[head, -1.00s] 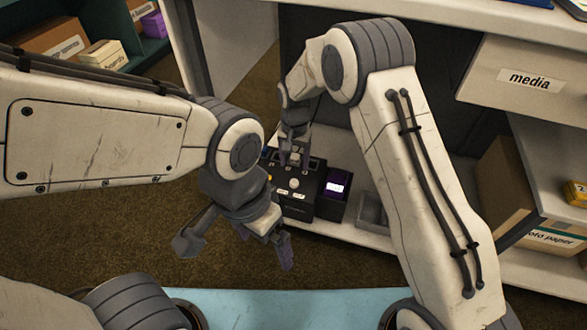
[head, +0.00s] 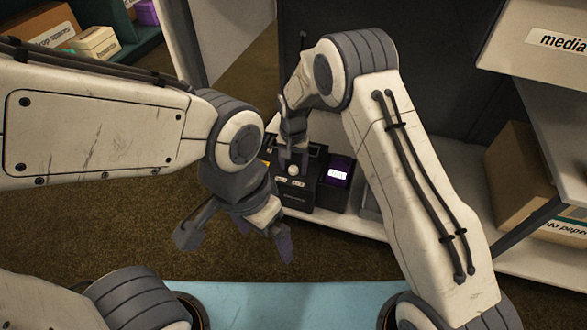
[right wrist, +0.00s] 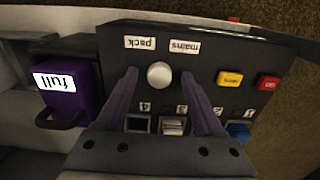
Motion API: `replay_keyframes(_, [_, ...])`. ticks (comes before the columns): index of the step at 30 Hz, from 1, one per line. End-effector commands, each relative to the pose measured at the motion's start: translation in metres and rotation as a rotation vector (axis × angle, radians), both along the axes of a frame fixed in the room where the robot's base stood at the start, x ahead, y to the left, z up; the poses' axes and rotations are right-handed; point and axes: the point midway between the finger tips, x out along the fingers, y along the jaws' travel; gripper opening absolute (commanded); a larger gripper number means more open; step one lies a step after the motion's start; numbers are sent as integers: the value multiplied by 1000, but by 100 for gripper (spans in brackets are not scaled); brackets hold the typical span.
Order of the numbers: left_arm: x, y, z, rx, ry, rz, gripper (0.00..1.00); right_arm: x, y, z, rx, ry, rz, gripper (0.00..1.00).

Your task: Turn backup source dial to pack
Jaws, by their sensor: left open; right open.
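The dial is a round white knob (right wrist: 159,75) on a black control box (right wrist: 205,52), with upside-down labels "pack" (right wrist: 140,43) and "mains" (right wrist: 184,46) beyond it. No pointer mark on the knob is clear. My right gripper (right wrist: 160,73) is open, its fingertips on either side of the knob with gaps showing; contact is not visible. The head view also shows the knob (head: 293,170) just below the right gripper. My left gripper (head: 237,242) is open and empty, hanging in front of the box to the left.
A purple pack marked "full" (right wrist: 72,92) sits beside the box. The box also has a yellow button (right wrist: 230,79), a red button (right wrist: 268,83) and numbered slots. A "media" drawer (head: 540,42) and cardboard boxes stand right. Open carpet (head: 90,225) lies left.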

Motion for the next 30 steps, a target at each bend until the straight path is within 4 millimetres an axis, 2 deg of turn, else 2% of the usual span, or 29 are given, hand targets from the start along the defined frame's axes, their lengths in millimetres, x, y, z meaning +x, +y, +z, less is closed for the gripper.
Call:
replay_keyframes(5, [0, 0, 1, 0, 0, 0, 100, 0, -1, 1, 0, 0, -1, 69])
replay_keyframes(6, [0, 0, 1, 0, 0, 0, 100, 0, -1, 1, 0, 0, -1, 65])
replay_keyframes(11, [0, 0, 1, 0, 0, 0, 100, 0, -1, 1, 0, 0, -1, 4])
replay_keyframes(12, [0, 0, 1, 0, 0, 0, 100, 0, -1, 1, 0, 0, -1, 0])
replay_keyframes(20, [0, 0, 6, 0, 0, 0, 100, 0, -1, 2, -1, 1, 18, 0])
replay_keyframes(30, [0, 0, 40, 0, 0, 0, 100, -1, -1, 6, -2, 5, 200, 0])
